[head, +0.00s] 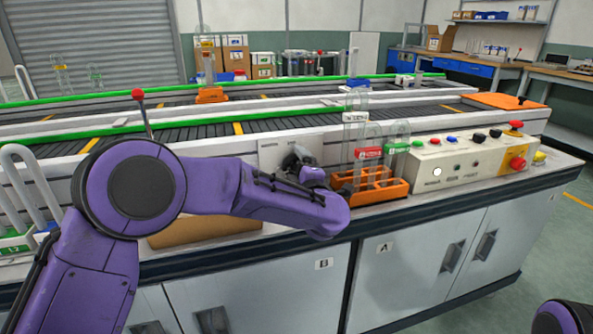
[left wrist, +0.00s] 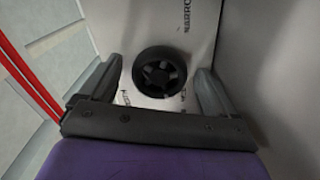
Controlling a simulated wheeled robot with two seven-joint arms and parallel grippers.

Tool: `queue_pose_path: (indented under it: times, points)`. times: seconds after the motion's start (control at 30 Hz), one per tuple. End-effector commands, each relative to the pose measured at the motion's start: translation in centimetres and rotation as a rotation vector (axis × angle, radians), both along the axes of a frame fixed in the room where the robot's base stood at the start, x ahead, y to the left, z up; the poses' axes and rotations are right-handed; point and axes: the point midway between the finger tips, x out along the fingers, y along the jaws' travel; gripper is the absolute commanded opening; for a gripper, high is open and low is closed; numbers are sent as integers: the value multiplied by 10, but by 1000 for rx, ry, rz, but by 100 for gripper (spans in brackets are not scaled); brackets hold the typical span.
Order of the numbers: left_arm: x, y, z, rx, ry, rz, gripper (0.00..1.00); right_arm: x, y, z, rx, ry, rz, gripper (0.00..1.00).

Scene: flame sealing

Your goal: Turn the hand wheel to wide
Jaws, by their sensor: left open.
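The hand wheel (left wrist: 160,72) is black and round with spokes, mounted on a pale plate in the left wrist view. The plate (head: 270,153) also shows in the head view, where my gripper largely hides the wheel. Lettering that seems to read "NARROW" stands on the plate above the wheel; other marks near it are partly covered. My left gripper (left wrist: 160,78) is open, with one finger on each side of the wheel. I cannot tell whether the fingers touch its rim. In the head view, my left gripper (head: 300,160) is at the plate, partly hidden by my wrist.
An orange rack (head: 372,190) with clear tubes and red and green tags stands just right of my gripper. A control box (head: 470,155) with buttons is further right. Green-railed conveyors (head: 330,118) run behind. A brown board (head: 205,232) lies below my forearm.

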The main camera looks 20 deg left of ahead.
Motion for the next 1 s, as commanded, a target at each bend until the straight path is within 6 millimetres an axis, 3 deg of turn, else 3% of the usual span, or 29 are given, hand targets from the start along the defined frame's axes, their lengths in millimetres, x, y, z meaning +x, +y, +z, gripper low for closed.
queue_pose_path:
  times: [0.03, 0.07, 0.2, 0.23, 0.37, 0.6, 0.87, 0.9, 0.97, 1.0]
  points:
    - [0, 0, 0, 0, 0, 0, 90, 0, 0, 0, 0, 0, 0, 43]
    - [0, 0, 0, 0, 0, 0, 84, 0, 0, 0, 0, 0, 0, 43]
    - [0, 0, 0, -1, -1, 0, 38, 0, 0, 0, 0, 0, 0, 43]
    - [0, 0, 0, -1, -1, 0, 34, 0, 0, 0, 0, 0, 0, 43]
    - [0, 0, 0, -22, -14, 0, 35, 0, 0, -1, 0, 0, 0, 43]
    - [0, 0, -1, -227, -153, 1, 35, 0, 0, -8, 0, 0, 0, 43]
    - [-1, 0, 0, -242, -164, 0, 35, 0, 0, -7, 0, 0, 0, 43]
    - [-1, 0, 0, -242, -164, 0, 72, 0, 0, -7, 0, 0, 0, 43]
    - [-1, 0, 0, -241, -163, 0, 90, 0, 0, -7, 0, 0, 0, 43]
    - [0, 0, 0, -241, -163, 0, 90, 0, 0, -7, 0, 0, 0, 43]
